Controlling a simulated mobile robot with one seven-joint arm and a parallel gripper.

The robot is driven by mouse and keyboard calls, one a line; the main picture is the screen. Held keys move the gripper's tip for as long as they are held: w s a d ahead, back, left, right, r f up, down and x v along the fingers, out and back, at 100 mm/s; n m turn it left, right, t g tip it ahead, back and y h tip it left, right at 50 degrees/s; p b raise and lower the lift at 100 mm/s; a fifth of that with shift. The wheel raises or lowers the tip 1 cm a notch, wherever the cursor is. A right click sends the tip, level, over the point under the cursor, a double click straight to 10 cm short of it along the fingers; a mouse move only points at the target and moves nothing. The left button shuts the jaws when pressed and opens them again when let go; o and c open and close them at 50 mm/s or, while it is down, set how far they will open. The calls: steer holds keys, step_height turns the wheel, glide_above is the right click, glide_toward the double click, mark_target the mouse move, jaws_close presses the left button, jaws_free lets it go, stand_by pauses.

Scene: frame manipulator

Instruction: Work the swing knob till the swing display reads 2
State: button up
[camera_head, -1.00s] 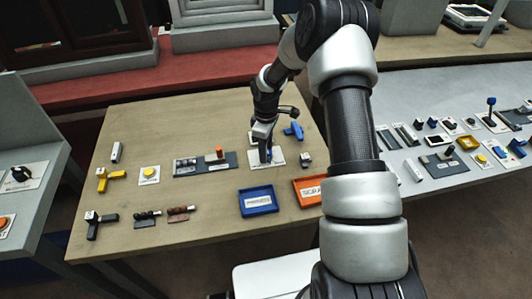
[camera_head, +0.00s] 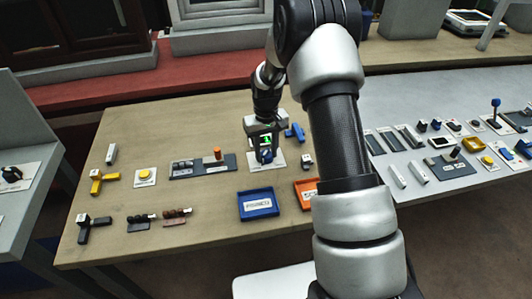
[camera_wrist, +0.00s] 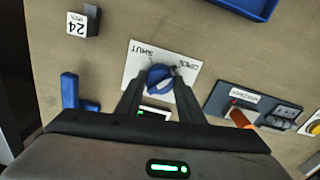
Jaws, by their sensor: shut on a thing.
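The blue swing knob (camera_wrist: 160,78) sits on a white plate (camera_wrist: 135,62) lettered SHUT and OPEN in the wrist view. My gripper (camera_wrist: 160,84) is shut on the knob, one finger on each side. A small display (camera_wrist: 154,113) at the plate's near edge is mostly hidden by my gripper, and its reading cannot be made out. In the head view my gripper (camera_head: 265,158) is down at the white plate (camera_head: 279,160), left of a blue handle (camera_head: 294,132).
A small block marked 24 (camera_wrist: 76,24) stands beside the plate. A grey panel with an orange knob (camera_wrist: 240,118) is on the plate's other side. A blue tray (camera_head: 242,211) and an orange tray (camera_head: 297,190) lie nearer on the table.

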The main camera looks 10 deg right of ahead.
mark_target(266, 152)
steer(key=shift+m, duration=1)
steer(key=o, duration=1.1)
steer(key=shift+c, duration=0.2)
steer(key=shift+r, duration=0.15)
step_height(266, 152, up, 17)
steer(key=p, duration=0.1)
steer(key=shift+r, duration=0.1)
